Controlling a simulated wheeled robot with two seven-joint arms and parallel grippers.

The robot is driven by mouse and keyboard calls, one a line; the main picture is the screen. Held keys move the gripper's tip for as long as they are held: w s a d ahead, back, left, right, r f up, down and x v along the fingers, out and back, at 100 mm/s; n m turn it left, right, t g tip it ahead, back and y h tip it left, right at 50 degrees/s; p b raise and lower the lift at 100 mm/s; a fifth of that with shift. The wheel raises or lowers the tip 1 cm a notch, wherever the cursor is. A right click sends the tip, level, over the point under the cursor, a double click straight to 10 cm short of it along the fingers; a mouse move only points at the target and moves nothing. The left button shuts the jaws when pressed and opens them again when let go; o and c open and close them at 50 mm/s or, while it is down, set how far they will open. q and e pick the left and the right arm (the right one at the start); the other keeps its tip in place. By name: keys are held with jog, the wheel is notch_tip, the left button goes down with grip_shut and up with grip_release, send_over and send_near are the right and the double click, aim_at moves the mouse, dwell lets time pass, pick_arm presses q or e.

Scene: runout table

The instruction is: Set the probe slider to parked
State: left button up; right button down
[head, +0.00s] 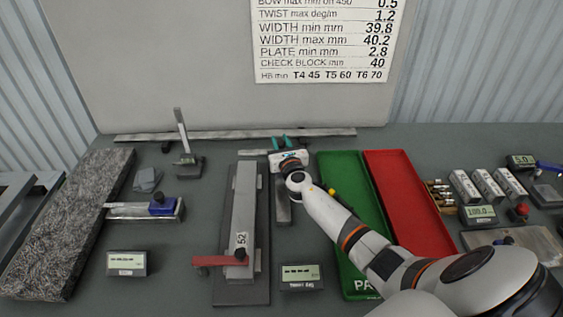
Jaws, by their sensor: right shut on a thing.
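My right gripper (286,144) reaches away from me to the far end of a narrow grey rail (283,212), which stands just right of the long grey profile fixture (243,205). It is shut on a part at that end of the rail. This fits the probe slider, but the gripper and wrist hide nearly all of it, and I cannot read any parked mark. A small display unit (300,277) stands in front of the rail. My left gripper is not in view.
The green tray (345,165) lies close to the right, under my right arm, with the red tray (385,165) beyond. A red lever (220,262) crosses the near end of the fixture. A blue-topped gauge (163,206) and a granite block (65,225) lie left.

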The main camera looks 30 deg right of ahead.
jog(key=shift+w+d+f, duration=0.2)
jog(key=shift+w+d, duration=0.1)
jog(key=shift+w, duration=0.25)
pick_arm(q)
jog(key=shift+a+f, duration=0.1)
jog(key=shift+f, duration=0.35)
pick_arm(e)
jog(key=shift+d+r, duration=0.1)
jog(key=shift+r, duration=0.25)
jog(key=c, duration=1.5)
grip_release()
jog(key=o, duration=0.4)
jog(key=shift+w+f, duration=0.1)
jog(key=shift+c, duration=0.2)
jog(key=shift+w+f, duration=0.1)
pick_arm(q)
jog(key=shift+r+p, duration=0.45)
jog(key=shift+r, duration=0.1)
pick_arm(e)
jog(key=v, duration=1.2)
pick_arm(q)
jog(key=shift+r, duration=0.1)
pick_arm(e)
jog(key=shift+d, duration=0.1)
